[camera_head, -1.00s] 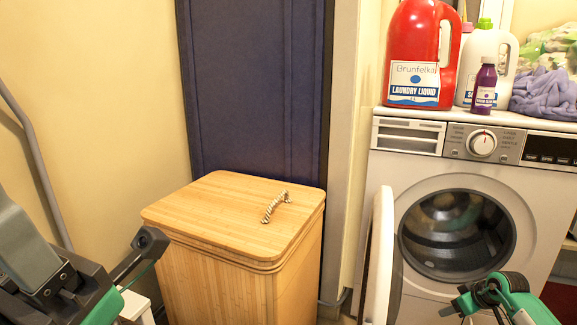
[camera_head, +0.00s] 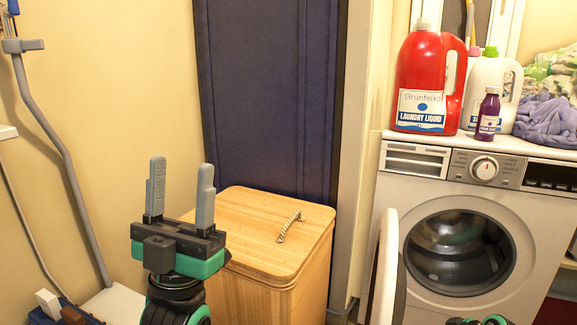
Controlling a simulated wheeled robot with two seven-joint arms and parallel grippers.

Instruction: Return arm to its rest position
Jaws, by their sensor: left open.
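My left gripper (camera_head: 180,190) is at the lower left, pointing up, with its two grey fingers wide apart and nothing between them. It shows in front of the left edge of the wooden hamper (camera_head: 262,228), whose lid is shut and has a rope handle. Of my right arm only a small green and black part shows at the bottom edge, in front of the washing machine (camera_head: 395,185). The right gripper's fingers do not show.
The washer's round door (camera_head: 388,265) stands open, edge-on. A red laundry liquid bottle (camera_head: 422,75), a white bottle (camera_head: 487,90), a small purple bottle (camera_head: 488,113) and purple cloth (camera_head: 545,122) are on top. A grey-handled cleaning tool (camera_head: 68,165) leans at the left wall.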

